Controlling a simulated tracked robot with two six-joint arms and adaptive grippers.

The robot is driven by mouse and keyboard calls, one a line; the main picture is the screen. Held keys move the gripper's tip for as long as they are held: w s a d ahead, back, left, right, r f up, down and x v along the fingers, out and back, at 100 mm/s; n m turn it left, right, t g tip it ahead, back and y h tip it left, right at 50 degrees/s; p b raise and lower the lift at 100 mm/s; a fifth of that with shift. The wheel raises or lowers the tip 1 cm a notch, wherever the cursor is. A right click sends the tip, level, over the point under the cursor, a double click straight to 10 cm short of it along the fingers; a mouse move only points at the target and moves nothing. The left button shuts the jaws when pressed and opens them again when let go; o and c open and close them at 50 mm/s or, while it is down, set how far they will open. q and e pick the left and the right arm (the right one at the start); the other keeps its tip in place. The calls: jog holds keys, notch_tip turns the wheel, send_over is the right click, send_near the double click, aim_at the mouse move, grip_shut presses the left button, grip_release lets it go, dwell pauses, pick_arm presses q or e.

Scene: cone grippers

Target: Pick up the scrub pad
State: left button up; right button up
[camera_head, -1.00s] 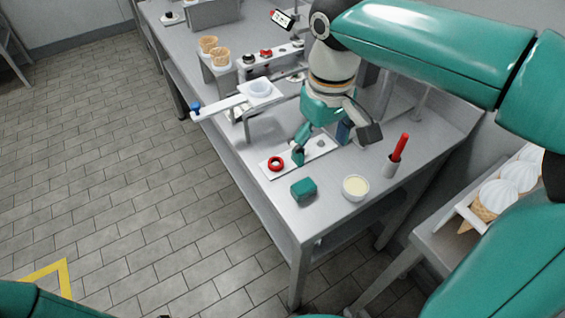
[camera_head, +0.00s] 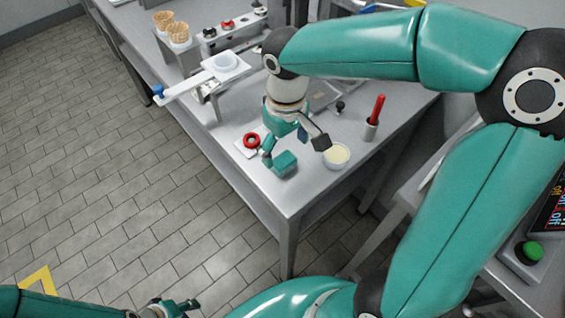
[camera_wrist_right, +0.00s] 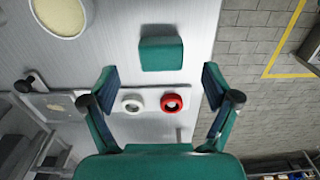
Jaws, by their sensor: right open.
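The scrub pad, a teal block (camera_head: 284,163), lies on the metal table near its front corner. In the right wrist view the pad (camera_wrist_right: 161,47) lies ahead of the fingertips, centred between them. My right gripper (camera_head: 295,151) is open and empty, with its fingers spread on either side of the pad's line; its left finger overlaps the pad's edge in the head view.
A bowl of pale cream (camera_head: 337,157) stands right of the pad. A cup with a red-handled tool (camera_head: 374,125) is behind it. A red ring (camera_head: 251,141) lies left of the pad, and a white ring (camera_wrist_right: 132,101) shows beside it in the wrist view. The table edge is close.

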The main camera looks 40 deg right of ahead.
aim_at(285, 161)
notch_tip(285, 161, down, 5)
jog(key=shift+s+a+f, duration=0.1)
jog(key=shift+s, duration=0.05)
jog(key=c, duration=1.1)
notch_tip(285, 161, up, 20)
jog(key=shift+r+p, duration=0.1)
jog(key=shift+p, duration=1)
jog(key=o, duration=0.5)
jog(key=shift+c, duration=0.2)
jog(key=c, duration=0.5)
